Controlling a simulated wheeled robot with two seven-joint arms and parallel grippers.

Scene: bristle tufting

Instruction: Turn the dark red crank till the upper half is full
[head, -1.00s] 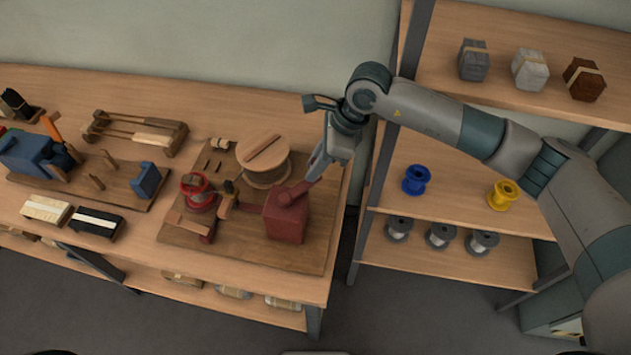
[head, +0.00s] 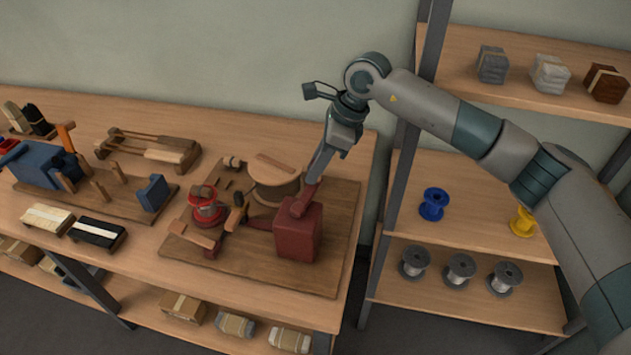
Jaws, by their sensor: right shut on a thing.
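The dark red crank (head: 303,201) sits on top of a dark red box (head: 298,233) at the right of a brown wooden board (head: 342,225). Its arm points up and slightly right. My right gripper (head: 313,178) comes down from above and is shut on the far end of the crank. A round wooden drum (head: 272,183) with a bar across its top stands behind and left of the box. A red spool-like part (head: 207,207) stands at the board's left. How full the upper half is cannot be made out. My left gripper is out of view.
A second board (head: 122,203) with a blue block machine lies to the left, with a wooden frame (head: 150,147) behind it. A shelf at right holds a blue spool (head: 434,204), a yellow spool (head: 522,222) and grey spools (head: 459,269).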

